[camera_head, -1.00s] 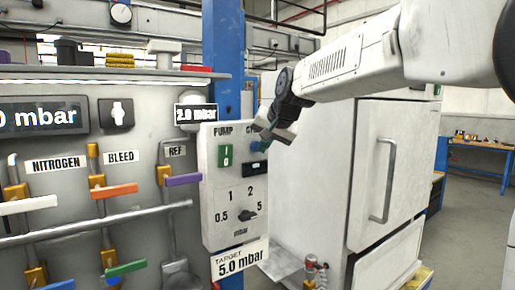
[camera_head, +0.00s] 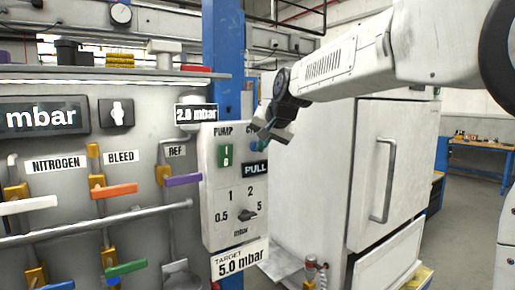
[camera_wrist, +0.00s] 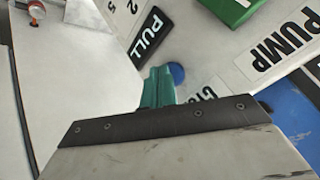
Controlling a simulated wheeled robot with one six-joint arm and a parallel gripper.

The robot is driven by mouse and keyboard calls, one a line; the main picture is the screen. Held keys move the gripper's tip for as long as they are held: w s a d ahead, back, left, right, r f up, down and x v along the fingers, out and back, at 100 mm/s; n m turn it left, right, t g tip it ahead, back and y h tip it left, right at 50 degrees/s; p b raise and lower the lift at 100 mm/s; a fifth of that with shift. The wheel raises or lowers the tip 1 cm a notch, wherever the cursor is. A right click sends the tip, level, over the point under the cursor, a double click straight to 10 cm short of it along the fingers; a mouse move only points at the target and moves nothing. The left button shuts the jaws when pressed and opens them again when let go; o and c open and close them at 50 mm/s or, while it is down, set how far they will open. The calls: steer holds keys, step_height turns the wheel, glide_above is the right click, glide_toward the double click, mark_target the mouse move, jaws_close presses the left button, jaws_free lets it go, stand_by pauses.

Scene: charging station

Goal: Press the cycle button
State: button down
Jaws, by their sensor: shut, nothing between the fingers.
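The control panel (camera_head: 212,190) is a white box with PUMP and cycle labels at its top. The cycle button is a round blue button (camera_wrist: 178,73) beside the cycle label (camera_wrist: 205,92) in the wrist view. My gripper (camera_wrist: 158,88) is shut and empty, its green fingertips covering part of the button's edge. I cannot tell whether they touch it.
The green PUMP switch (camera_head: 225,153) sits left of my gripper. A rotary knob (camera_head: 247,215) is lower on the panel. Valves with colored handles, such as the purple one (camera_head: 183,180), stand left. A white cabinet (camera_head: 340,150) is close on the right.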

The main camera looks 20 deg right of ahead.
steer(key=shift+s, duration=0.1)
steer(key=shift+s+d, duration=0.3)
steer(key=shift+s, duration=0.45)
steer(key=shift+s, duration=0.1)
steer(key=shift+s+d, duration=0.25)
steer(key=shift+s, duration=0.5)
steer(key=shift+s+d, duration=0.25)
steer(key=shift+s, duration=0.55)
steer(key=shift+s+d, duration=0.25)
steer(key=shift+s, duration=0.5)
steer(key=s+f+n+g, duration=0.1)
steer(key=s+f, duration=0.5)
steer(key=s, duration=0.6)
steer(key=s+d+f+n+g+h, duration=0.1)
steer(key=s+f+n+g, duration=0.1)
steer(key=s+f+g, duration=0.2)
steer(key=s+d+f+n+g, duration=0.1)
steer(key=s+f, duration=0.8)
steer(key=s, duration=1.1)
steer(key=shift+d+f+n+g+h, duration=0.25)
steer(key=shift+f+n+g+h, duration=0.2)
steer(key=shift+g, duration=0.25)
